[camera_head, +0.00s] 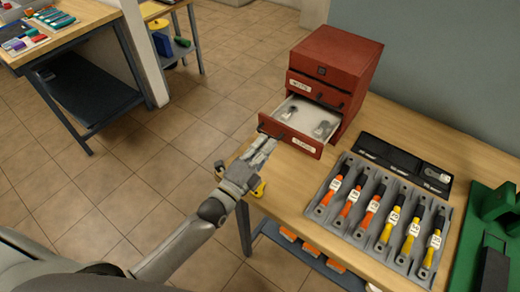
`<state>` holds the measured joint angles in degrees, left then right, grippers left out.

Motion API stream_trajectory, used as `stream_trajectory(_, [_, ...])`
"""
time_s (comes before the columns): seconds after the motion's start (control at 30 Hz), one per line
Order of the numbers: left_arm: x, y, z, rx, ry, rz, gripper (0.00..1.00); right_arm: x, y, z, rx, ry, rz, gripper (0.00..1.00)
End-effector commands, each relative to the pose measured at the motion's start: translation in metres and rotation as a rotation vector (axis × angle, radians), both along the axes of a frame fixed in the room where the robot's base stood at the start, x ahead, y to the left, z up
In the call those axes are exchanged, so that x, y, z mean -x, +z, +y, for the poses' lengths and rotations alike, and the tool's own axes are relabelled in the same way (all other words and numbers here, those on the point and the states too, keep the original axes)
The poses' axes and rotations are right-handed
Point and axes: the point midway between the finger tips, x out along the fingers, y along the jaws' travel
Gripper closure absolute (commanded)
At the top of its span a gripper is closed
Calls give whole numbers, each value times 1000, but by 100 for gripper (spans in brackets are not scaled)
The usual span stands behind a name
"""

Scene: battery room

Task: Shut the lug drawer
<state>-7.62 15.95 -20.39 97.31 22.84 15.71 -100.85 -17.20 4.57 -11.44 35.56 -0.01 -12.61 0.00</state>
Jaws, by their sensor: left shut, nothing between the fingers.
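The lug drawer (294,133) is the lower drawer of a red cabinet (338,55) on the wooden workbench. It is pulled out toward the front left, and a few small metal parts lie inside. Its front carries a white label and a dark handle. My left gripper (264,146) is shut and empty, with its fingertips close to the left part of the drawer front. I cannot tell whether they touch it. The upper drawer (318,91) is closed. My right gripper is not in view.
A grey tray (336,222) of orange and yellow tools lies on the workbench (289,188), with a black case (403,163) behind it. A green fixture (492,213) stands at the right. Another bench (80,30) is at the upper left. Tiled floor is open between the benches.

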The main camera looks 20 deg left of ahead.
Motion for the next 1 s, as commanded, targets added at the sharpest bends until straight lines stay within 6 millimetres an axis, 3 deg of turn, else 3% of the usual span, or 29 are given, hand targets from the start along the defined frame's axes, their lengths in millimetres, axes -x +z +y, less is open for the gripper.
stream_trajectory(0.5, [-101, -2, -37, 1, 1, -4, 100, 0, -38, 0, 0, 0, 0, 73])
stream_trajectory(0.73, [-126, -1, -46, 1, 1, -2, 100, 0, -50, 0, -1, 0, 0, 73])
stream_trajectory(1.0, [-134, 1, -49, 1, 1, -2, 100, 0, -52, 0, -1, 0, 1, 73])
